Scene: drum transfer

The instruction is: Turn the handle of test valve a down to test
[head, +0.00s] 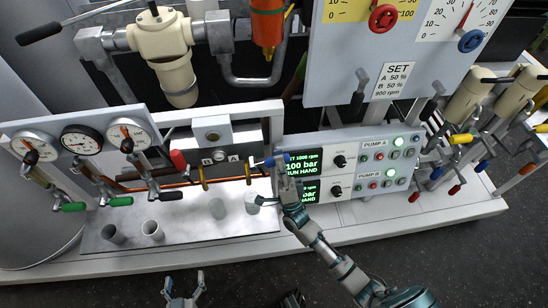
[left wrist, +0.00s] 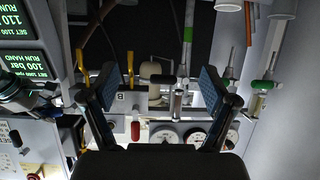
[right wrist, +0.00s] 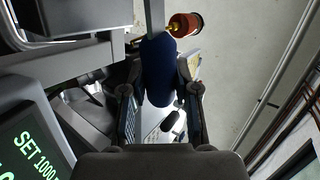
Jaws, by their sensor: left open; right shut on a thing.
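The handle of test valve a (head: 268,161) is a blue grip on a pale lever, right of the label A on the grey test panel (head: 212,133). It points to the right, about level. My right gripper (head: 281,164) is shut on this grip; in the right wrist view the dark blue grip (right wrist: 158,70) stands between the fingers (right wrist: 160,100). The fingers hide part of it. The red handle (head: 178,160) beside label B also shows in the left wrist view (left wrist: 135,130). My left gripper (head: 183,290) is open and empty, low in front of the bench; its spread fingers show in the left wrist view (left wrist: 158,82).
Yellow handles (head: 248,172) hang below the panel. Several grey cups (head: 152,230) stand on the tray (head: 190,245). A pump console (head: 350,165) with green displays is close right of my right gripper. Gauges (head: 82,140) with levers are at the left.

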